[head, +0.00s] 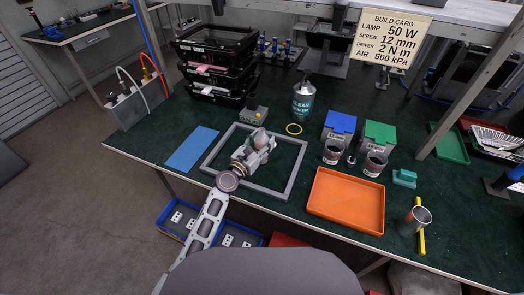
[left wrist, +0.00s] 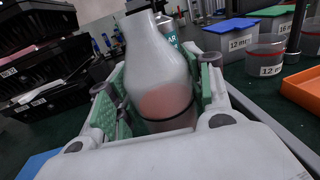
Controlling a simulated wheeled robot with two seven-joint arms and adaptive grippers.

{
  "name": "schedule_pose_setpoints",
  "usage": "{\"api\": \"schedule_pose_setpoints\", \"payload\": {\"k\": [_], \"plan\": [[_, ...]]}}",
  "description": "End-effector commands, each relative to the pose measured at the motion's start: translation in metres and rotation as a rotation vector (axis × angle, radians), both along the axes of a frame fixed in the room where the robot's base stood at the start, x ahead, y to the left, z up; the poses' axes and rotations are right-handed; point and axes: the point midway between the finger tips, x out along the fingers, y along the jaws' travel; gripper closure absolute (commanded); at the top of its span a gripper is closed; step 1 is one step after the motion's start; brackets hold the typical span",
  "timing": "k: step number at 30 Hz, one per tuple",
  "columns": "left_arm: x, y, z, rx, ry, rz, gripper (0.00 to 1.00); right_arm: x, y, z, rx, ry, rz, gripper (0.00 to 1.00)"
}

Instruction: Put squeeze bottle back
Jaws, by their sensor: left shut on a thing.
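My left gripper (head: 258,146) is shut on the squeeze bottle (left wrist: 160,72), a translucent whitish bottle with pinkish contents low inside. In the left wrist view the green-lined fingers (left wrist: 158,95) sit on both sides of its body, and it looks roughly upright. In the head view the bottle (head: 259,137) shows small at the gripper's far end, over the grey square frame (head: 294,178); its base is hidden. A yellow ring (head: 293,129) lies on the green bench, right of and beyond the gripper, with nothing standing in it. My right gripper is not in view.
Blue-lidded (head: 340,123) and green-lidded (head: 379,134) bins, clear cups (head: 333,152) and an orange tray (head: 346,200) are to the right. Stacked black trays (head: 214,62) stand back left. A blue mat (head: 192,149) lies left.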

Motion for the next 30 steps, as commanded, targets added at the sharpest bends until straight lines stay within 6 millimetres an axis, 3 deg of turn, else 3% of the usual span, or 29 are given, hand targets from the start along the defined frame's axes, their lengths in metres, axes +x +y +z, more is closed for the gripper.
{"api": "schedule_pose_setpoints", "payload": {"k": [10, 17, 25, 30], "plan": [[0.000, 0.000, 0.001, -0.002, -0.003, 0.000, 1.00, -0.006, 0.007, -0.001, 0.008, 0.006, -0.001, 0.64], [0.000, 0.000, -0.008, -0.001, -0.002, 0.000, 1.00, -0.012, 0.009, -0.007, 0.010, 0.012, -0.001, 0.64], [0.000, 0.000, -0.030, 0.000, -0.001, 0.000, 1.00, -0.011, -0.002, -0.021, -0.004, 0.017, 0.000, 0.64], [0.000, 0.000, -0.036, -0.001, -0.002, 0.001, 1.00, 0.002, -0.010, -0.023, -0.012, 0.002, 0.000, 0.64]]}}
